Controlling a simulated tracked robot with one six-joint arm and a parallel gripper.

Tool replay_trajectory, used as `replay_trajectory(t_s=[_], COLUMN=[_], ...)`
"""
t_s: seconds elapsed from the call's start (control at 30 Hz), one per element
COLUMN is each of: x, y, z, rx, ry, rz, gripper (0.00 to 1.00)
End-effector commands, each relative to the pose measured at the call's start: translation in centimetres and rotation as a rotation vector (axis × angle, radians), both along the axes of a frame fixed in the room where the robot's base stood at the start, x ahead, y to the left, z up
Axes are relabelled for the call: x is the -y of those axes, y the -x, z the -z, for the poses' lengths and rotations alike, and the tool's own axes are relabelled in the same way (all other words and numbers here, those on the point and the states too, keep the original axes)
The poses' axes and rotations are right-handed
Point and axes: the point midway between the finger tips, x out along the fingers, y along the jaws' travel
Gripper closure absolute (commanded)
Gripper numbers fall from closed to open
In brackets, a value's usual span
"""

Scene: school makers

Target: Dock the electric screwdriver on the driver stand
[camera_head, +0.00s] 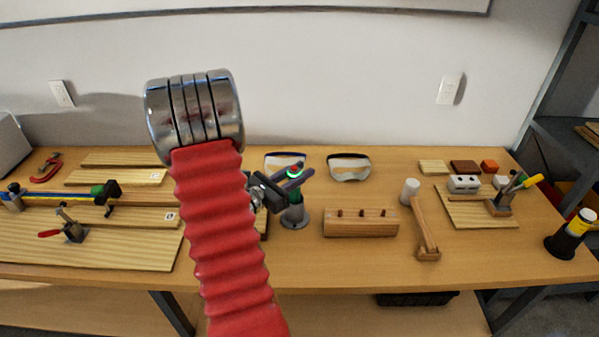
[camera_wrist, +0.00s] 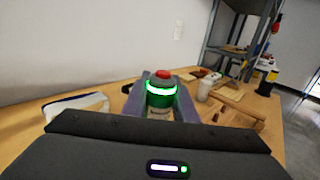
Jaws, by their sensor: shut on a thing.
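The electric screwdriver (camera_head: 294,173) is upright, with a green body, a glowing green ring and a red top. My gripper (camera_head: 284,184) is shut around its upper part. In the wrist view the screwdriver (camera_wrist: 161,98) stands between the two grey fingers, and its lower part is hidden by my gripper's housing. A grey round base (camera_head: 295,218), which looks like the driver stand, is on the table directly below the screwdriver. I cannot tell whether the screwdriver is fully seated in it.
Boards and clamps (camera_head: 95,245) fill the left. A black and yellow object (camera_head: 569,233) stands at the right edge. My red arm hides the table's middle left.

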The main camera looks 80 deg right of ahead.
Motion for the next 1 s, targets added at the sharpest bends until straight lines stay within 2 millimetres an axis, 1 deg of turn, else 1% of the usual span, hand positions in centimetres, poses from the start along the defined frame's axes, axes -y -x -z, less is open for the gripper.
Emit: replay_trajectory(t_s=[0.5, 0.53, 0.6, 0.87, 1.0], x=[0.02, 0.02, 0.02, -0.02, -0.37], y=[-0.02, -0.02, -0.02, -0.05, -0.37], z=[0.72, 0.69, 0.68, 0.74, 0.71], rx=[-0.001, -0.001, -0.001, -0.001, -0.001], ry=[0.0, 0.0, 0.001, -0.001, -0.001], rz=[0.0, 0.0, 0.0, -0.001, -0.002], gripper=[1.0, 0.72, 0.68, 0.67, 0.67])
